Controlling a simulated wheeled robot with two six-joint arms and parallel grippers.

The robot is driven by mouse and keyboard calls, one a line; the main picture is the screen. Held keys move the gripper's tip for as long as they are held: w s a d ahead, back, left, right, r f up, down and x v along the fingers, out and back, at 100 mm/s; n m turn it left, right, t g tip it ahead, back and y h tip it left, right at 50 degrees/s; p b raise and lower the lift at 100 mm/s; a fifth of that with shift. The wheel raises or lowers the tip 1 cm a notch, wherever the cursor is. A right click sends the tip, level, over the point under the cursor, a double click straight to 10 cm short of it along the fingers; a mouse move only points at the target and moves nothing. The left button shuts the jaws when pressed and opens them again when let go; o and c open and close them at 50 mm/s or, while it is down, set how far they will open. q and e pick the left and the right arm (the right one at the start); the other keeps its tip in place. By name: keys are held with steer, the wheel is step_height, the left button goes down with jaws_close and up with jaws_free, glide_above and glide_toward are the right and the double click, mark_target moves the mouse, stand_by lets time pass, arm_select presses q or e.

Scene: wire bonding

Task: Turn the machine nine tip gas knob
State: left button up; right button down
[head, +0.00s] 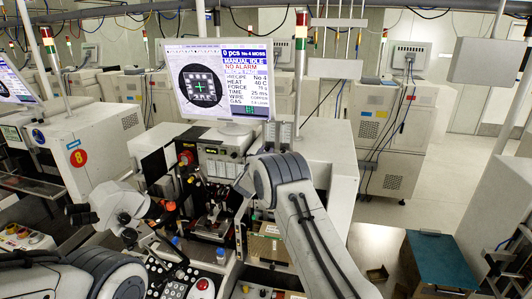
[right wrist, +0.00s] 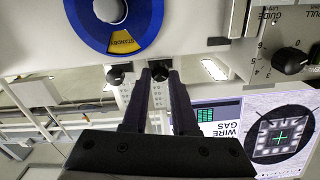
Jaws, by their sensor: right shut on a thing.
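In the right wrist view my right gripper (right wrist: 160,72) is shut on a small dark knob (right wrist: 159,68) under the white panel edge; the fingers hide most of it. The knob's label cannot be read. A second black knob (right wrist: 115,74) is just left of it. In the head view my right arm reaches to the front panel of the central machine (head: 325,150), and its gripper (head: 243,180) is small and partly hidden by the arm there. My left arm shows at the lower left; its gripper is not in view.
A blue ring with a yellow STANDBY label (right wrist: 125,41) is close above the fingers. A GUIDE dial (right wrist: 290,60) is at the right. In the head view a monitor (head: 222,85) stands on the machine and a microscope (head: 118,205) juts out at its left.

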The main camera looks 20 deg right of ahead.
steer(key=n+b, duration=0.1)
steer(key=n, duration=0.2)
steer(key=shift+n, duration=1.8)
steer(key=c, duration=0.7)
jaws_free()
steer(key=shift+a, duration=0.15)
